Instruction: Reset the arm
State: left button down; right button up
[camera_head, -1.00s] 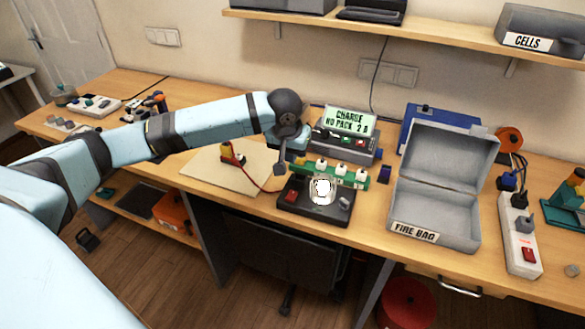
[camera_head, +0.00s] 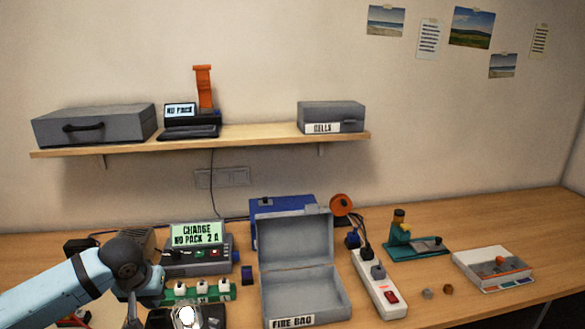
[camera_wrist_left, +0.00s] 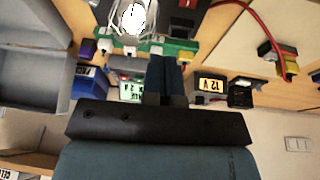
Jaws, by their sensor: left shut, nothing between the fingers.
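My left arm enters the head view at the lower left. Its gripper (camera_head: 132,316) points down beside the left end of a green board (camera_head: 182,293) with white parts, and next to a black device (camera_head: 211,318) with a bright glowing top. In the left wrist view the two dark fingers (camera_wrist_left: 166,76) are shut together and empty. The green board (camera_wrist_left: 184,46) and glowing device (camera_wrist_left: 134,18) lie beyond them. My right gripper is not in view.
An open grey fire bag box (camera_head: 297,248) stands right of the charger. A white power strip (camera_head: 378,282) with plugs is right of it. A teal stand (camera_head: 415,248) and white tray (camera_head: 492,268) sit farther right. The shelf (camera_head: 250,137) holds a cells box.

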pick_arm(q)
jog(key=s+d+f+m+t+h+p, duration=0.1)
jog(key=s+d+f+m+t+h, duration=0.15)
jog(key=s+d+f, duration=0.4)
jog(key=s+d+f+m+t+h+p, duration=0.1)
jog(key=s+d+f+m+h+p, duration=0.15)
jog(key=d+f, duration=0.55)
jog(key=s+f+t+y, duration=0.1)
jog(key=s+f+t, duration=0.1)
jog(key=s, duration=0.6)
jog(key=s+f+t+p, duration=0.1)
jog(key=s+f+t, duration=0.1)
jog(key=s, duration=0.6)
jog(key=shift+s+d+y, duration=0.15)
jog(key=shift+s+y, duration=0.25)
